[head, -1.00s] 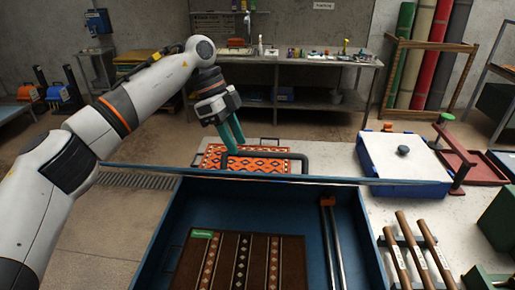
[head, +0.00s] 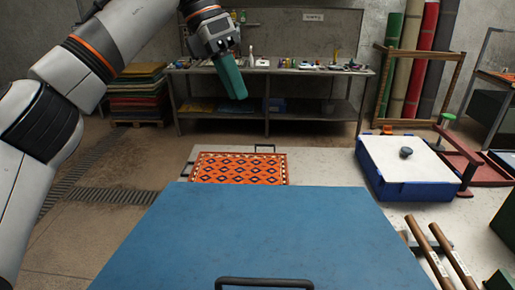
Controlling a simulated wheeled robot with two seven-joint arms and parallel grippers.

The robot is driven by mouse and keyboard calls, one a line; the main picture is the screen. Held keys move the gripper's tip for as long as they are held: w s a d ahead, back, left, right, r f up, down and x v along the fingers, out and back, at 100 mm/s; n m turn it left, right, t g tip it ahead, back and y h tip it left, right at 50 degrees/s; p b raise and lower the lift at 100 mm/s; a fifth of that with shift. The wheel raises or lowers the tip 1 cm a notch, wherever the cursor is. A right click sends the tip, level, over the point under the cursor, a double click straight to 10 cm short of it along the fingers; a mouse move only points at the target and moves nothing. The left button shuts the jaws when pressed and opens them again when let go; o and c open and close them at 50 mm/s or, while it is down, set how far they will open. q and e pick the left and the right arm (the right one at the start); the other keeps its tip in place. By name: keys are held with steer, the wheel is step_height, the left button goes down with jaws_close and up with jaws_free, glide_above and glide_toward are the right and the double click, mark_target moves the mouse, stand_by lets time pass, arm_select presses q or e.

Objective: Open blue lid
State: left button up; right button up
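The blue lid (head: 255,235) lies over the box in front of me, and the box's inside is hidden. A dark bar handle (head: 264,283) is on the lid's near edge, at the bottom of the view. My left gripper (head: 236,95) is raised above and beyond the lid's far edge, well away from the handle, with nothing visible in it. Its teal fingers overlap from this angle, so the gap between them cannot be judged. My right gripper is out of view.
An orange patterned rug (head: 240,168) lies behind the lid. A blue and white tub (head: 405,166) stands to the right. Wooden-handled tools (head: 430,250) lie at the lower right. A workbench (head: 270,70) stands at the back.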

arm_select(q)
steer(key=s+d+f+m, duration=0.2)
steer(key=d+f+m, duration=0.2)
steer(key=f, duration=0.5)
steer(key=shift+s+d+f+m, duration=0.15)
steer(key=shift+d+f+m, duration=0.2)
steer(key=shift+m, duration=0.25)
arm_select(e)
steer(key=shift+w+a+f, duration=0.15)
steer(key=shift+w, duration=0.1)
arm_select(q)
jaws_close()
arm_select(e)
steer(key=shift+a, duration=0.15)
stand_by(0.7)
